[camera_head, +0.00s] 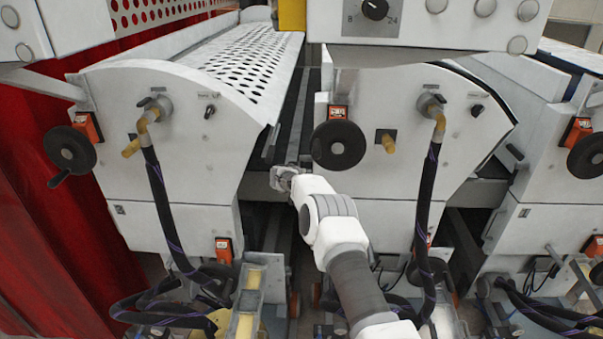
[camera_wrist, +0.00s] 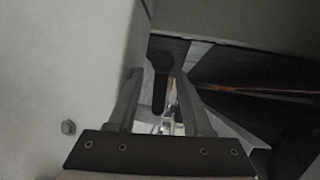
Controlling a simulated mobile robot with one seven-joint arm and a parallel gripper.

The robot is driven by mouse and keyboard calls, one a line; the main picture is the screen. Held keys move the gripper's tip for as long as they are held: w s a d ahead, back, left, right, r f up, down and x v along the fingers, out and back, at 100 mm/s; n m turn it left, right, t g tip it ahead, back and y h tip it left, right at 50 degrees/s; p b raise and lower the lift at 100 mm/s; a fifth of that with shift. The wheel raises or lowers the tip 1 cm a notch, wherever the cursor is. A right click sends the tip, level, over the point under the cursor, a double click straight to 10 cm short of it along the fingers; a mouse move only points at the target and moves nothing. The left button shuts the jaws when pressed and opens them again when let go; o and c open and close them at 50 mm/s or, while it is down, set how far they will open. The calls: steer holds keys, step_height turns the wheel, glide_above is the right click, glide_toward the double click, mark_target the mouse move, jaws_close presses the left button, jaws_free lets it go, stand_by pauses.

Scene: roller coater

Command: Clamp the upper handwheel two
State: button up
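Several black handwheels with orange-red counters show on the white machine panels. The middle one, which I take as upper handwheel two (camera_head: 338,145), is on the panel just right of the gap. Its crank handle is hard to make out in the head view. My gripper (camera_head: 284,177) is left of and below this wheel, apart from its rim in the picture. In the wrist view my gripper (camera_wrist: 160,76) has its two fingers apart. A dark rounded bar (camera_wrist: 160,68) appears between or just beyond the fingertips; I cannot tell whether it is the wheel's handle.
Another handwheel (camera_head: 70,149) is on the left panel and one (camera_head: 586,157) at the right edge. Brass fittings and black hoses (camera_head: 163,200) hang before the panels. A pale panel (camera_wrist: 60,80) lies close on the left in the wrist view. A dark gap separates the machines.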

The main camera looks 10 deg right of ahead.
steer(key=shift+s+a+r, duration=0.1)
steer(key=shift+s+a+r, duration=0.25)
steer(key=shift+s+r, duration=0.05)
steer(key=shift+s, duration=0.05)
steer(key=b+v, duration=0.2)
steer(key=v, duration=1.4)
steer(key=shift+s, duration=0.15)
